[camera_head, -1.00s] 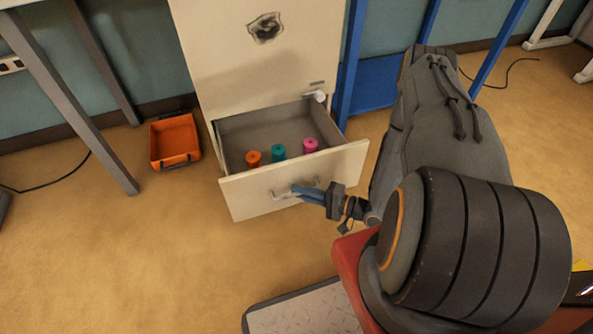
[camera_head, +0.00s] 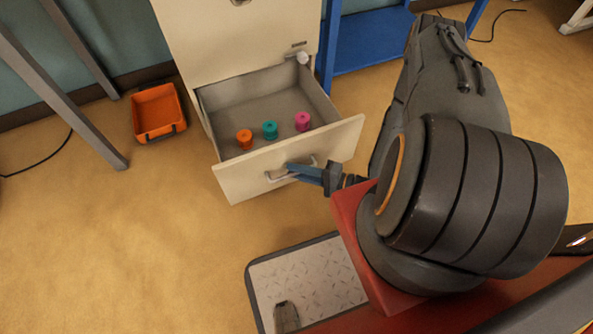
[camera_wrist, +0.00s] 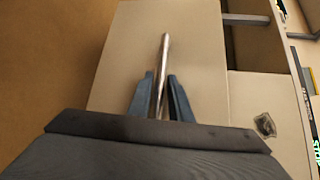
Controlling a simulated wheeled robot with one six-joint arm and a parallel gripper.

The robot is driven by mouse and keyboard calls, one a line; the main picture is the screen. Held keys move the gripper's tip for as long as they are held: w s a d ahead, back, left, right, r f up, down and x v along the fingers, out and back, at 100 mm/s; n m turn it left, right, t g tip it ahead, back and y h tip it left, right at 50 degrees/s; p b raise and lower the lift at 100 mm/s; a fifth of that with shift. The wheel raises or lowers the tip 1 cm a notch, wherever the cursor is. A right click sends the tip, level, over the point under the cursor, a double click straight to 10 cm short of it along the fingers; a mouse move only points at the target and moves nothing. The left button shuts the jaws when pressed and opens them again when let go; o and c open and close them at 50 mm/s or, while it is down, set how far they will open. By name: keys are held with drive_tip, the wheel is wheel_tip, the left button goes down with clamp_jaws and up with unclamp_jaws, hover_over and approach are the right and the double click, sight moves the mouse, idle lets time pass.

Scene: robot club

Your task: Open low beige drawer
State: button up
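The low beige drawer (camera_head: 240,180) stands pulled out from the beige cabinet (camera_head: 215,45), with its grey inside showing. Inside it, near the front, stand an orange spool (camera_head: 244,139), a teal spool (camera_head: 269,130) and a pink spool (camera_head: 303,121). My gripper (camera_head: 290,170) is at the drawer's metal handle (camera_head: 276,176), on the outer face. In the wrist view, the two blue fingers (camera_wrist: 162,92) close around the handle bar (camera_wrist: 164,55), one on each side. The drawer front (camera_wrist: 200,50) lies just beyond them. My fingers partly hide the handle in the head view.
An orange bin (camera_head: 159,110) sits on the floor left of the cabinet, beside a grey table leg (camera_head: 75,105). A blue shelf unit (camera_head: 365,42) stands right of the cabinet.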

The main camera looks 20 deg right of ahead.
drive_tip(key=shift+s, duration=0.1)
drive_tip(key=p+v, duration=0.1)
drive_tip(key=v, duration=0.6)
drive_tip(key=shift+s+d+p, duration=0.15)
drive_tip(key=shift+d+p, duration=0.15)
drive_tip(key=shift+p, duration=0.1)
drive_tip(key=shift+r, duration=0.1)
idle(0.4)
